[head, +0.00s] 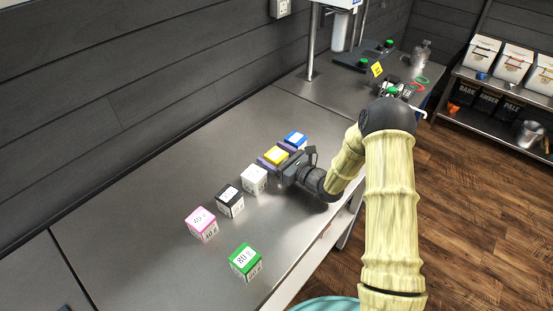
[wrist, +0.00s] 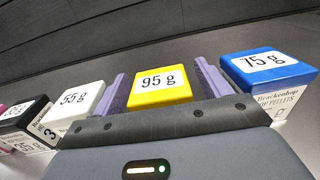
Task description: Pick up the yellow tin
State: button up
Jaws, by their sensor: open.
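The yellow tin (head: 276,156) stands on the steel bench in a row of tins. In the wrist view the yellow tin (wrist: 160,87), labelled 95 g, lies between the two purple fingers of my gripper (wrist: 163,85). The jaws are open, with a finger on each side of the tin and a gap at the sides. In the head view my gripper (head: 277,157) reaches in from the right at tin height. The tin's lower part is hidden behind the gripper body.
A blue 75 g tin (wrist: 267,70) stands close by the right finger, and a white 55 g tin (wrist: 75,102) by the left. Black (head: 230,200), pink (head: 201,222) and green (head: 245,262) tins stand nearer the front. Bare bench lies left of the row.

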jog(key=shift+w+a, duration=0.5)
jog(key=shift+d, duration=0.1)
jog(key=shift+s, duration=0.15)
jog(key=shift+c, duration=0.3)
jog(key=c, duration=1.1)
jog(key=shift+o, duration=0.2)
